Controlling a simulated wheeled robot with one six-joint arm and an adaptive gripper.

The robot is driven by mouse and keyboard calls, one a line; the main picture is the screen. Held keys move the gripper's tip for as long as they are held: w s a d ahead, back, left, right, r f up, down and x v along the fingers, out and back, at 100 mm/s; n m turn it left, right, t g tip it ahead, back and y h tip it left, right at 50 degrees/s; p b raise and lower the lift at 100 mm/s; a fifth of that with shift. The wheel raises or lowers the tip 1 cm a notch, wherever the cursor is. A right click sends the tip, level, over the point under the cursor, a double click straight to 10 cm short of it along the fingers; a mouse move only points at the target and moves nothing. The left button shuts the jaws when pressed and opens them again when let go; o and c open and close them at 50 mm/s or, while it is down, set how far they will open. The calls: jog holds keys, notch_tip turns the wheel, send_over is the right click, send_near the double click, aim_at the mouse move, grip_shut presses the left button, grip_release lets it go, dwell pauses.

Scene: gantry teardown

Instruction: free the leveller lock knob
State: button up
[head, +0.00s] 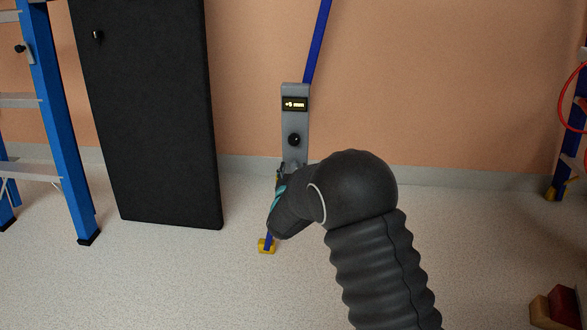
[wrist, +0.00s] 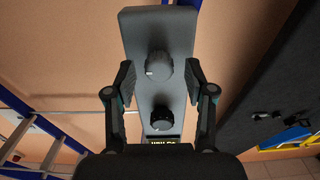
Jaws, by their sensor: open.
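The leveller is a grey plate (head: 303,118) on the blue gantry leg, with a lit display (head: 295,104) reading about +6 mm. A black knob (head: 294,140) sits below the display. The wrist view shows the plate upside down, with the black knob (wrist: 160,117) near the display and a grey knob (wrist: 158,66) with a pale mark farther from it. My gripper (wrist: 159,78) is open, its fingers on either side of the grey knob with visible gaps. In the head view my gripper (head: 280,188) hides the plate's lower part. No label shows which knob is the lock.
A black panel (head: 150,110) leans on the wall left of the leveller. A blue ladder (head: 55,110) stands at far left. The leg ends in a yellow foot (head: 266,246). Red and brown blocks (head: 562,305) lie at lower right. The floor between is clear.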

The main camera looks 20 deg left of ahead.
jog(key=shift+w+a, duration=0.1)
jog(key=shift+w, duration=0.4)
grip_shut()
